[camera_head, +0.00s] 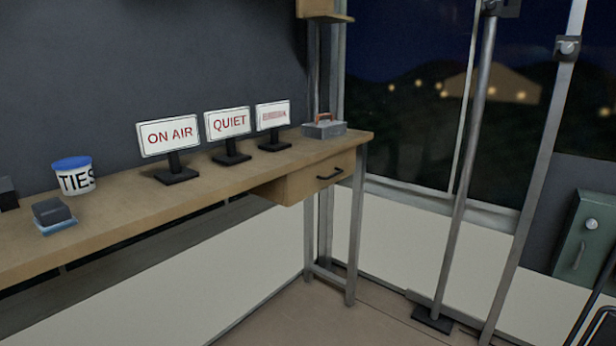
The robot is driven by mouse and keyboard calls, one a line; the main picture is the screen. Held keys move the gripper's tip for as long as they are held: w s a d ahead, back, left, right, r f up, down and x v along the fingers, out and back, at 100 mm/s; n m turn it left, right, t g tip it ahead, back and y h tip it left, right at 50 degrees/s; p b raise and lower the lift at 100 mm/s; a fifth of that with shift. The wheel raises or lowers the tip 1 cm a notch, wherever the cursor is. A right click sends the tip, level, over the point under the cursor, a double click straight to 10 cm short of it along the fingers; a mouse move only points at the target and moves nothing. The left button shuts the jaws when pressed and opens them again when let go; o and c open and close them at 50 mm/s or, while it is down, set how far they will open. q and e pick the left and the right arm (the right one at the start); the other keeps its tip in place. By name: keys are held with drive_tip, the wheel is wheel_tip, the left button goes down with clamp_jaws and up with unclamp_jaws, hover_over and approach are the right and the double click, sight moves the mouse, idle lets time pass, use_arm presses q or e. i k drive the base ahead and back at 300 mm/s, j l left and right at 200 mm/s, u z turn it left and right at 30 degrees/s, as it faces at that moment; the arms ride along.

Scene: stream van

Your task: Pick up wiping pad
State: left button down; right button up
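A small dark block (51,209) with a pale blue and white layer at its base sits near the front edge of the wooden desk at the left. It looks like the wiping pad, though it is small in view. A grey box-like item with a reddish-brown handle (324,126) sits at the desk's far right end. Neither of my grippers is in view.
The wooden desk (120,228) holds a TIES tub (74,179), an ON AIR sign (168,136), a QUIET sign (228,124) and a third sign (272,114). A drawer (318,176) hangs under its right end. A metal pole (465,170) stands right. The floor between is clear.

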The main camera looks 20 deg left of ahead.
sight(53, 216)
drive_tip(key=k+l+u, duration=0.1)
drive_tip(key=u, duration=1.65)
